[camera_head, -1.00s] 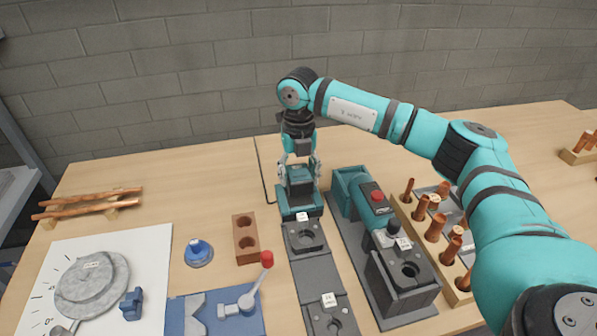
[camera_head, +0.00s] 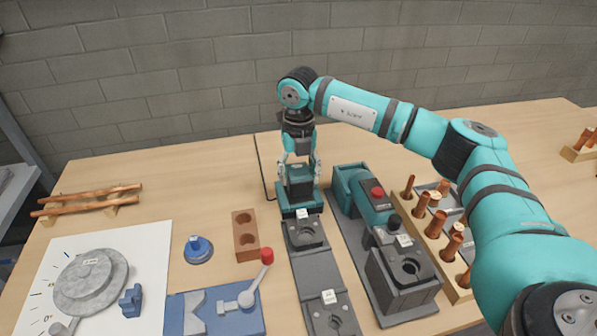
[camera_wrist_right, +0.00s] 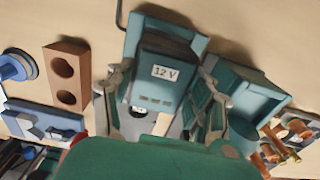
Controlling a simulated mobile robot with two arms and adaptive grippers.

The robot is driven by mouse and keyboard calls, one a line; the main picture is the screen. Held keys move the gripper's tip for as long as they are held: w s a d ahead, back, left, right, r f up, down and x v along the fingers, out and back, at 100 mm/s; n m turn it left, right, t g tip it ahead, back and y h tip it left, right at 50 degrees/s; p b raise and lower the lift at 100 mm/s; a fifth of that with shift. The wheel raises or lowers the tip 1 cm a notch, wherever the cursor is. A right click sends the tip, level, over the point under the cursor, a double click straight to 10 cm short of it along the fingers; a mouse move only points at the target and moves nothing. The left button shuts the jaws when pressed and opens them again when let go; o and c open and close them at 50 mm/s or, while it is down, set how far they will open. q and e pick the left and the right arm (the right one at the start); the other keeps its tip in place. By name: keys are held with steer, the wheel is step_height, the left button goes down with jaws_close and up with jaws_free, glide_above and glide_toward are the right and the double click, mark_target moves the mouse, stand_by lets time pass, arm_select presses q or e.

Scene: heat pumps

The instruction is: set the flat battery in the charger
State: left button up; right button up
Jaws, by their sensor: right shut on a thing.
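In the head view the battery (camera_head: 299,181) is upright at the teal charger (camera_head: 301,212), at the back end of the grey fixture row. My right gripper (camera_head: 300,172) points down and is shut on the battery, with a finger on each side. In the right wrist view the teal charger (camera_wrist_right: 198,42) shows behind the battery. Whether the battery is fully seated on it is hidden. My left gripper is out of view.
A teal machine with a red button (camera_head: 377,192) stands close to the right. A wooden rack with copper pieces (camera_head: 411,206) is beyond it. A brown two-hole block (camera_head: 245,236) and a blue-knobbed disc (camera_head: 198,250) lie to the left. The table behind is clear.

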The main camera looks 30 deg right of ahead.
steer(key=shift+f+b, duration=1)
steer(key=shift+f, duration=0.65)
steer(key=o, duration=1.6)
steer(key=shift+c, duration=0.2)
